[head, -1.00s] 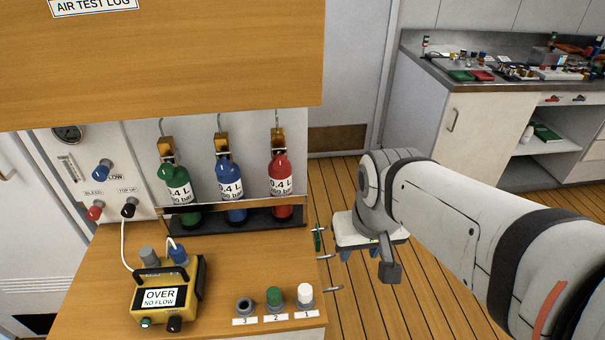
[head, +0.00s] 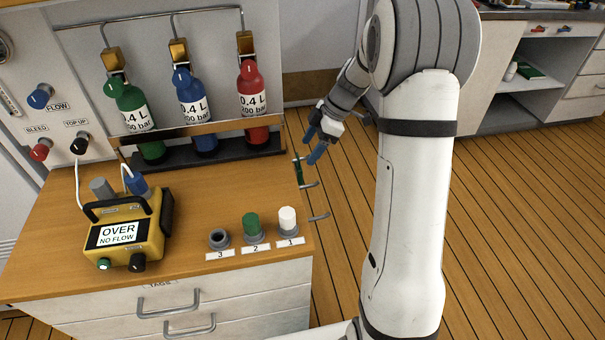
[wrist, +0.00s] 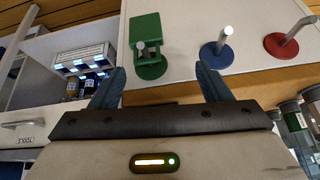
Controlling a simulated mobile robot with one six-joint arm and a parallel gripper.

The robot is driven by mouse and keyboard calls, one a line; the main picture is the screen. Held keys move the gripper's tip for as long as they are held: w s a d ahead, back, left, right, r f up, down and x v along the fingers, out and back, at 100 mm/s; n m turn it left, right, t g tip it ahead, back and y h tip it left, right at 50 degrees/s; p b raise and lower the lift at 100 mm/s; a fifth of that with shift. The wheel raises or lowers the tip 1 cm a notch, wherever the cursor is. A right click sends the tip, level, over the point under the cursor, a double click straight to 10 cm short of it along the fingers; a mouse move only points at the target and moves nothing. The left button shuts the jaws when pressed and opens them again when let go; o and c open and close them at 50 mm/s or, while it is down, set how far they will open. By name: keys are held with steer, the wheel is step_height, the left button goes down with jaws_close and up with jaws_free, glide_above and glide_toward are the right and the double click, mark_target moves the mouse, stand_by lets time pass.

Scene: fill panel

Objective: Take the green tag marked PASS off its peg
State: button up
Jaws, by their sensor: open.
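The green tag (wrist: 146,30) hangs on a metal peg with a round green base (wrist: 150,68) in the wrist view. Its marking cannot be read. In the head view the tag (head: 298,171) is a thin green strip on the bench's right side. My gripper (wrist: 160,67) is open and empty, its two blue fingers spread below the tag and the peg, left and right of the green base. In the head view my gripper (head: 314,145) is just right of and above the tag, apart from it.
A blue-based peg (wrist: 217,52) and a red-based peg (wrist: 284,45) stand bare right of the green one. On the bench are a yellow meter (head: 125,232), several caps and three bottles, the red one (head: 252,90) nearest my gripper. Floor beside the bench is clear.

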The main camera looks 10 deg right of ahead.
mark_target(299, 166)
steer(key=shift+n, duration=0.6)
steer(key=a+f, duration=0.1)
steer(key=f, duration=0.2)
steer(key=w+a+f, duration=0.1)
steer(key=f, duration=0.2)
steer(key=a+f+b, duration=0.1)
steer(key=f, duration=0.2)
steer(key=shift+w, duration=0.4)
steer(key=shift+c, duration=0.4)
steer(key=c, duration=1)
steer(key=shift+r, duration=0.15)
